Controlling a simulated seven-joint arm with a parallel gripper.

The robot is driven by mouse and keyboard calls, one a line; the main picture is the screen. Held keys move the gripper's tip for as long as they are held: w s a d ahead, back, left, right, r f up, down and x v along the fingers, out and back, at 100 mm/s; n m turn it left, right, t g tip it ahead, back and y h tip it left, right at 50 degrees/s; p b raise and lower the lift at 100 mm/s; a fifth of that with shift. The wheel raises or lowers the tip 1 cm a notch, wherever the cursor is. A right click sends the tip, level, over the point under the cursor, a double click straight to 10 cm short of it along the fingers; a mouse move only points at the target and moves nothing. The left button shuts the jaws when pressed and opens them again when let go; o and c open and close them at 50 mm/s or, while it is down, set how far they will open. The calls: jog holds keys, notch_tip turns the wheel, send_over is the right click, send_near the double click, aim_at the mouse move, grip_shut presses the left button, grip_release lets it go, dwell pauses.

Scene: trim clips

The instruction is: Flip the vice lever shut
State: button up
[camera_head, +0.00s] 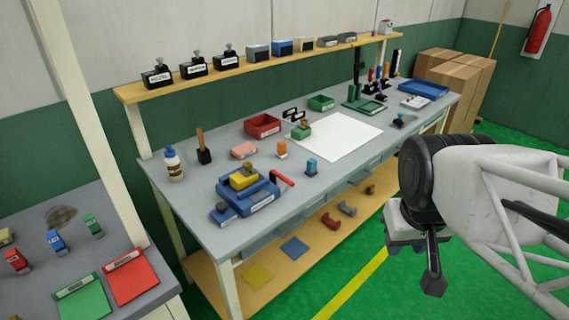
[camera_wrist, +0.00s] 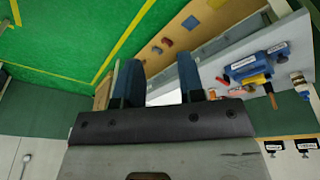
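The blue vice (camera_head: 262,200) stands near the front left of the workbench, with a yellow block (camera_head: 243,180) in its upper part. Its red lever (camera_head: 283,178) sticks out at the vice's right side, slanting. In the wrist view the vice (camera_wrist: 262,62) shows upside down at the right, with a bit of red lever (camera_wrist: 222,80) beside it. My gripper (camera_head: 415,255) hangs in front of the bench at the right, well away from the vice and lever. In the wrist view its two dark blue fingers (camera_wrist: 160,82) are apart with nothing between them.
The workbench (camera_head: 190,215) also holds a red bin (camera_head: 262,125), a white sheet (camera_head: 338,137), an orange item (camera_head: 281,149) and a blue item (camera_head: 311,167) near the lever. A shelf (camera_head: 205,78) runs behind. Open green floor (camera_head: 350,270) lies in front.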

jog(key=w+n, duration=0.1)
jog(key=w+a+n, duration=0.1)
jog(key=w, duration=0.1)
jog(key=shift+w+n+h, duration=0.3)
grip_shut()
jog(key=w+a+f+n+h, duration=0.1)
jog(key=w+a+n+h, duration=0.1)
jog(key=w+a+n, duration=0.5)
jog(key=w+a+f+n+h, duration=0.1)
jog(key=w+a+n, duration=0.25)
jog(key=w, duration=0.45)
jog(key=w+a+f+n+t, duration=0.1)
jog(key=w+a+f+n, duration=0.3)
jog(key=a, duration=0.5)
jog(key=w+a+f+n+t+h, duration=0.1)
jog(key=w+a+f+n, duration=0.3)
jog(key=w+a+n, duration=0.4)
jog(key=shift+a+n+t+h, duration=0.3)
jog(key=shift+a+n+t, duration=0.25)
jog(key=shift+a, duration=0.35)
